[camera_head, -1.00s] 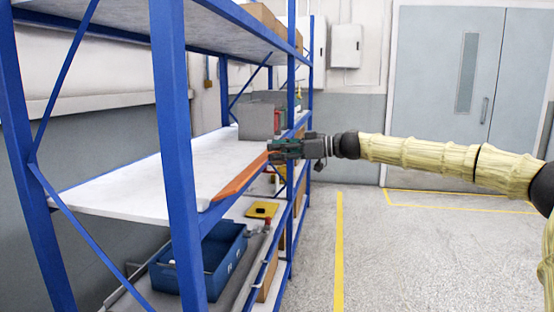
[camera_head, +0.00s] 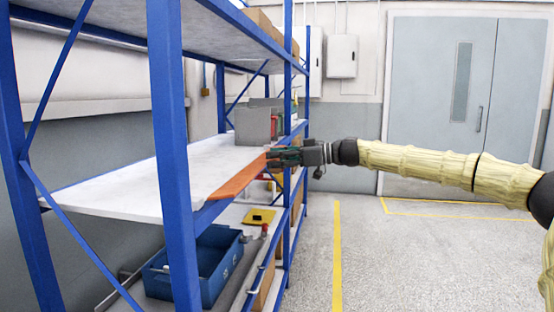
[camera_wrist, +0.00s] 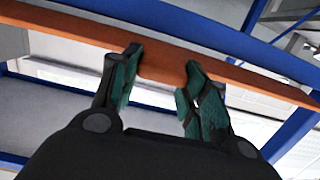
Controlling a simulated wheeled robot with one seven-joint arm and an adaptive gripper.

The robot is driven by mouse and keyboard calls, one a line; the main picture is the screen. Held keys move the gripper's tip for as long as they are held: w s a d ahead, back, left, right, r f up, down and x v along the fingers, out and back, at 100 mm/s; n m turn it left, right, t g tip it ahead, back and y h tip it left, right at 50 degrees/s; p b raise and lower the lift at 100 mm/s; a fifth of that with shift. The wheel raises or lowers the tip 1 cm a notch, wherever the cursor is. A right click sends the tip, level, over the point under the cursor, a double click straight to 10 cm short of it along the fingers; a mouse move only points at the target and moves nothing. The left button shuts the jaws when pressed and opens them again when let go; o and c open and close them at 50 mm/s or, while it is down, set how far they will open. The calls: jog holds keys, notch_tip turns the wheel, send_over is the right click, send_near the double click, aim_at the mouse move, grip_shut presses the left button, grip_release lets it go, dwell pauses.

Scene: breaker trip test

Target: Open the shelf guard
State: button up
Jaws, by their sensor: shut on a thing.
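The shelf guard is an orange bar (camera_head: 236,181) along the front edge of the white middle shelf (camera_head: 150,187) of a blue rack. My gripper (camera_head: 270,158) is at the far end of the visible part of the guard, with my arm reaching in from the right. In the wrist view, the guard (camera_wrist: 240,82) runs across the top, and my green-padded fingers (camera_wrist: 160,85) are shut on an orange part of it between them. The exact contact at the fingertips is partly hidden.
A grey box (camera_head: 256,126) stands on the shelf beyond my gripper. A blue bin (camera_head: 215,265) and a yellow item (camera_head: 258,216) are on the lower shelf. A blue rack post (camera_head: 172,150) stands in front. The floor to the right (camera_head: 420,260) is clear.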

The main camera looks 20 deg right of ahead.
jog(key=shift+f, duration=0.25)
jog(key=o, duration=1.5)
jog(key=shift+d, duration=0.15)
jog(key=shift+c, duration=0.2)
jog(key=shift+r, duration=0.15)
jog(key=v, duration=1.2)
